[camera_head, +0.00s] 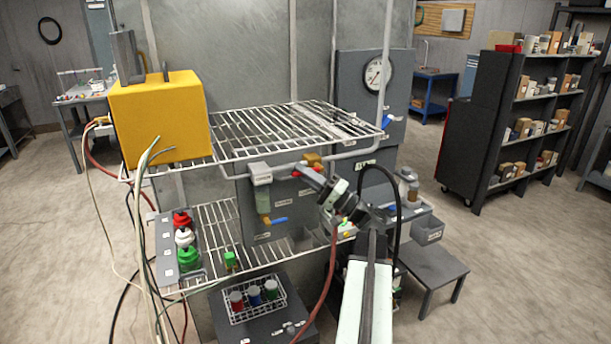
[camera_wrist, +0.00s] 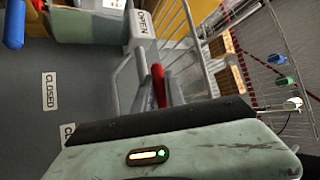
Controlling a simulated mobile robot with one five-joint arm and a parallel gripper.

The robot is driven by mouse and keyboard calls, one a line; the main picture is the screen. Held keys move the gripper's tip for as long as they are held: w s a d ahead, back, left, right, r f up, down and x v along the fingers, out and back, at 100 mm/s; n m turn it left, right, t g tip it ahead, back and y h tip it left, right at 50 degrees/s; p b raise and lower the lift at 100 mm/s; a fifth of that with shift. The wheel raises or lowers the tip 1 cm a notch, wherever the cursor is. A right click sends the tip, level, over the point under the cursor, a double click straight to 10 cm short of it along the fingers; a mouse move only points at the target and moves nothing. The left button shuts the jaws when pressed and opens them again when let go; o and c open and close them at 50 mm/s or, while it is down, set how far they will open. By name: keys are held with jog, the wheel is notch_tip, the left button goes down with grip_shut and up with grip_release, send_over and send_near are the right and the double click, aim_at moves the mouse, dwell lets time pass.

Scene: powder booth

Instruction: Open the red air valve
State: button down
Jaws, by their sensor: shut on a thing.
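The red air valve's handle (camera_head: 297,173) shows as a small red piece on the pipework below the upper wire shelf. In the wrist view the red handle (camera_wrist: 158,84) stands between the two grey fingers. My gripper (camera_head: 311,176) is shut on this handle, reaching it from the lower right. In the wrist view, my gripper (camera_wrist: 157,92) hides part of the handle and the valve body behind it.
A blue handle (camera_head: 276,220) sits lower on the same panel. The upper wire shelf (camera_head: 300,125) is just above my gripper, with a yellow box (camera_head: 160,125) at its left. A red hose (camera_head: 327,285) hangs beside my arm. A pressure gauge (camera_head: 377,73) is behind.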

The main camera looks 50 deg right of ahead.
jog(key=shift+a, duration=0.25)
jog(key=c, duration=1.4)
grip_release()
jog(key=shift+a+r, duration=0.1)
jog(key=shift+a, duration=0.1)
jog(key=shift+s+d, duration=0.1)
jog(key=shift+d, duration=0.1)
jog(key=b+v, duration=0.3)
jog(key=v, duration=0.5)
jog(key=shift+b, duration=0.3)
